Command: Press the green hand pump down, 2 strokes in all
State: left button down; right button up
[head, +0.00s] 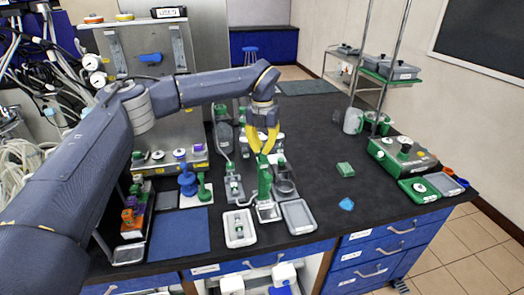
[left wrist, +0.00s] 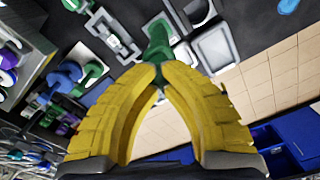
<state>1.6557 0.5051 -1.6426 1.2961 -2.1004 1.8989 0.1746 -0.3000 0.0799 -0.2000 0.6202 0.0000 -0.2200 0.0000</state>
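The green hand pump (head: 264,182) stands upright near the front middle of the dark bench, with a pale base at its foot. It also shows in the left wrist view (left wrist: 157,42), just beyond my fingertips. My left gripper (head: 262,152) points down at the top of the pump from above. Its yellow fingers come together at the tips in the left wrist view (left wrist: 160,72), with no object seen held between them. The tips are at or very close to the pump's top; I cannot tell whether they touch. My right gripper is in neither view.
Grey trays (head: 299,216) and a white tray (head: 239,228) lie close around the pump. A blue knobbed piece (head: 187,180) and a blue mat (head: 179,235) are to the left. A green block (head: 345,169) and a blue item (head: 347,204) lie to the right, with clear bench around them.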

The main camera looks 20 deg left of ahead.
pick_arm(q)
jog(key=shift+f, duration=1.15)
jog(key=shift+r, duration=2.75)
jog(key=shift+f, duration=0.15)
jog(key=shift+f, duration=2.6)
jog(key=shift+r, duration=2.75)
